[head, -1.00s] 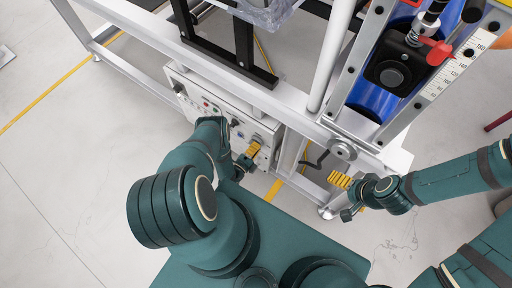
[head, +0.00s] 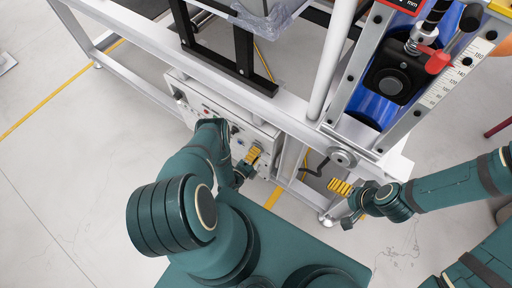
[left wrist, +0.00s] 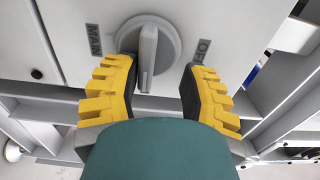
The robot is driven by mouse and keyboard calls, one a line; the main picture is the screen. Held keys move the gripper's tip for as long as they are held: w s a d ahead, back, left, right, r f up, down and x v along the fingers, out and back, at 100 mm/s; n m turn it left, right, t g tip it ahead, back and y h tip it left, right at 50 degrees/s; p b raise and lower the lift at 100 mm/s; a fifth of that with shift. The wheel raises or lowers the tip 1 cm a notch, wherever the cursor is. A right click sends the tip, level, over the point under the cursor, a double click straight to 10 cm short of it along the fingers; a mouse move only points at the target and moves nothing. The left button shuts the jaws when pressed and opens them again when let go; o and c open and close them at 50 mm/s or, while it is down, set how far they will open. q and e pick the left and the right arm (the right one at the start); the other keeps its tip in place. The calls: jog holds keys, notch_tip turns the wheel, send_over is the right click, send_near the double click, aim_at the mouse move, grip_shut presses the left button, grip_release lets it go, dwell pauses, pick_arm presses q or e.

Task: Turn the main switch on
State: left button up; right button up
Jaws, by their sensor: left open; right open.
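The main switch (left wrist: 148,50) is a round grey rotary knob with a raised upright handle on a white panel. In the left wrist view it sits between the labels MAIN on the left and OFF on the right. My left gripper (left wrist: 160,85) is open, its two yellow-and-black fingers on either side of the handle's lower part, with a gap at the right finger. The left finger is very near the knob; I cannot tell whether it touches. In the head view my left gripper (head: 252,156) is at the control panel (head: 266,134). My right gripper (head: 341,188) is open and empty, away from the panel.
A grey metal frame (head: 262,103) surrounds the panel above and beside it. A blue cylinder unit with a red lever (head: 437,62) and a ruler stands at the upper right. A crank handle (head: 317,168) is between my grippers.

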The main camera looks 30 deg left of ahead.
aim_at(261, 138)
pick_arm(q)
jog(key=o, duration=0.5)
notch_tip(261, 138, up, 6)
jog(key=shift+w+f, duration=0.15)
jog(key=shift+c, duration=0.2)
notch_tip(261, 138, up, 2)
jog(key=shift+r, duration=0.1)
jog(key=c, duration=0.5)
jog(key=shift+o, duration=0.2)
jog(key=shift+r, duration=0.45)
